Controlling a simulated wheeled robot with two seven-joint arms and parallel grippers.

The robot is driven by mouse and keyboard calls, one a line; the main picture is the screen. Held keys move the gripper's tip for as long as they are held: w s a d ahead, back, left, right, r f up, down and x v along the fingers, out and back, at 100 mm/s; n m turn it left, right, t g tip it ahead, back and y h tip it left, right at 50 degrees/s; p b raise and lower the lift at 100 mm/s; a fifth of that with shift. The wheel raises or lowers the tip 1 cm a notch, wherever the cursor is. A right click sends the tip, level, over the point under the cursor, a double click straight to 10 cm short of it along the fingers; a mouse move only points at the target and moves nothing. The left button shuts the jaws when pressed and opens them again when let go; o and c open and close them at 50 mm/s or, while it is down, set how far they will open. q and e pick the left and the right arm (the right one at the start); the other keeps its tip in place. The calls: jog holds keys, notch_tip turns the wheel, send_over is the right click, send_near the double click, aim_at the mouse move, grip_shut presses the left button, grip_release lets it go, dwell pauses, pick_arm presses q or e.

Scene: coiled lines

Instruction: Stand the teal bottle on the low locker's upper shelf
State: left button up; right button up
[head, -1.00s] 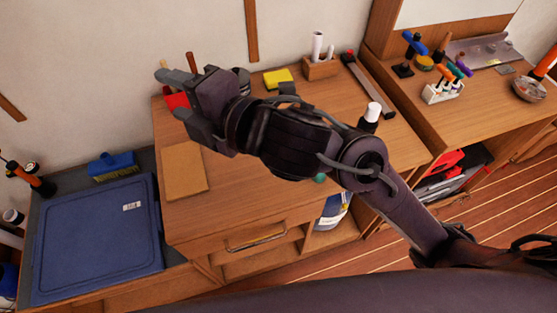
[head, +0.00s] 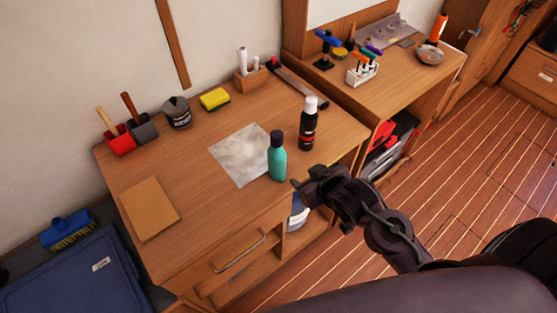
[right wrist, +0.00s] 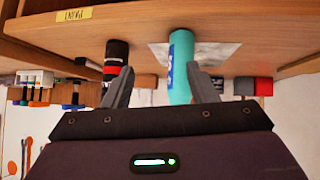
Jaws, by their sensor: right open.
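The teal bottle (head: 277,160), with a dark cap, stands upright on the wooden workbench, at the front edge of a pale shiny sheet. My right gripper (head: 304,190) is open and empty at the bench's front edge, just right of the bottle and apart from it. In the right wrist view the picture is upside down; the teal bottle (right wrist: 181,65) shows beyond and between the two spread fingers (right wrist: 161,86). My left gripper is out of view. I cannot tell which furniture is the low locker; a wooden cabinet (head: 535,80) is cut off at the right edge.
A black bottle with a white cap (head: 309,125) stands close behind and right of the teal one. A yellow sponge (head: 214,99), a dark tin (head: 177,113) and brush holders (head: 130,137) stand further back. Open cubbies (head: 300,238) lie under the bench. The wooden floor at right is clear.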

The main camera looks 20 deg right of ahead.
aim_at(277, 139)
jog(key=w+a+r+n+t+y+p, duration=0.1)
jog(key=w+r+y, duration=0.1)
jog(key=w+y, duration=0.1)
jog(key=w+a+r+n+t+y+p, duration=0.1)
jog(key=w+a+r+n+y, duration=0.1)
jog(key=w+y, duration=0.1)
jog(key=w+a+r+n+t+y+p, duration=0.1)
jog(key=w+n+y, duration=0.1)
jog(key=w+y, duration=0.1)
jog(key=shift+a+r+t+y, duration=0.3)
jog(key=shift+a+r+y, duration=0.1)
jog(key=shift+y, duration=0.5)
jog(key=shift+w+a+f, duration=0.15)
jog(key=shift+w, duration=0.05)
grip_shut()
